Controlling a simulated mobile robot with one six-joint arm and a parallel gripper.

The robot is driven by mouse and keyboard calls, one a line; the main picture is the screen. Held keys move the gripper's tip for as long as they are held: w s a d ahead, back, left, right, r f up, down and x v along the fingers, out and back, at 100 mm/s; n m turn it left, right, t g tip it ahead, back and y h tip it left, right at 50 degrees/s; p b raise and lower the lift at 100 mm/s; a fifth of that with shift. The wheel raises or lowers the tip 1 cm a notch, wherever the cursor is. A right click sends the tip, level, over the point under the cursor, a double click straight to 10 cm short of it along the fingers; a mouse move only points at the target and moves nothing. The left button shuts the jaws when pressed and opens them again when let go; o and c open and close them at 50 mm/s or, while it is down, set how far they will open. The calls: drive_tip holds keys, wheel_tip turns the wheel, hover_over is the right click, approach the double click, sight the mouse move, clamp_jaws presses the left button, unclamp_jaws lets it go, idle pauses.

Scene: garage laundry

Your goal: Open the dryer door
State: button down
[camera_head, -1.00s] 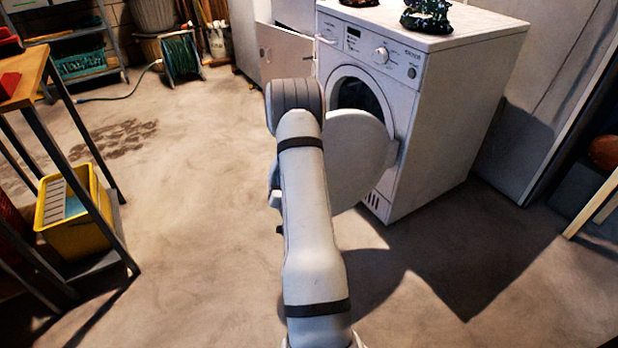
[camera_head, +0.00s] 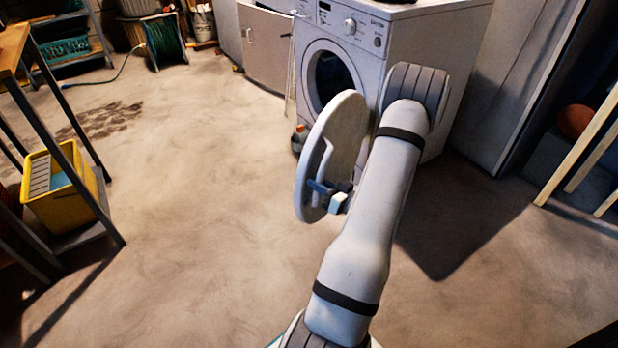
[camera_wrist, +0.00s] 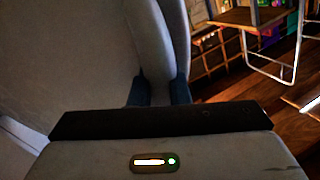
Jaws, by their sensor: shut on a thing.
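The white dryer (camera_head: 375,50) stands at the upper middle of the head view, with its dark round opening (camera_head: 331,78) uncovered. Its round white door (camera_head: 340,140) is swung far out from the front, seen nearly edge-on. My gripper (camera_head: 325,188) is at the door's rim, its fingers shut on the door's edge or handle. In the wrist view, the door (camera_wrist: 75,50) fills the left side, and its raised handle part (camera_wrist: 158,40) lies between my two dark fingertips (camera_wrist: 158,93). My arm hides part of the dryer's front and the hinge side.
A yellow bucket (camera_head: 62,198) sits on a low shelf beneath a wooden table at the left. A green hose reel (camera_head: 164,40) stands at the back. A small orange item (camera_head: 299,138) is on the floor behind the door. The floor at centre left is clear.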

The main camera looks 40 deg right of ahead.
drive_tip(key=shift+s+d+r+y, duration=0.1)
drive_tip(key=shift+s+d+y, duration=0.15)
drive_tip(key=shift+s, duration=0.25)
drive_tip(key=shift+s+d+r+y, duration=0.1)
drive_tip(key=shift+s+d+y, duration=0.1)
drive_tip(key=shift+s, duration=0.3)
drive_tip(key=c, duration=1.7)
unclamp_jaws()
drive_tip(key=shift+s, duration=0.1)
drive_tip(key=s, duration=0.2)
drive_tip(key=s+d+p, duration=0.1)
drive_tip(key=s, duration=0.2)
drive_tip(key=s+p, duration=0.1)
drive_tip(key=s, duration=0.1)
drive_tip(key=shift+s+d, duration=0.25)
drive_tip(key=shift+s, duration=0.05)
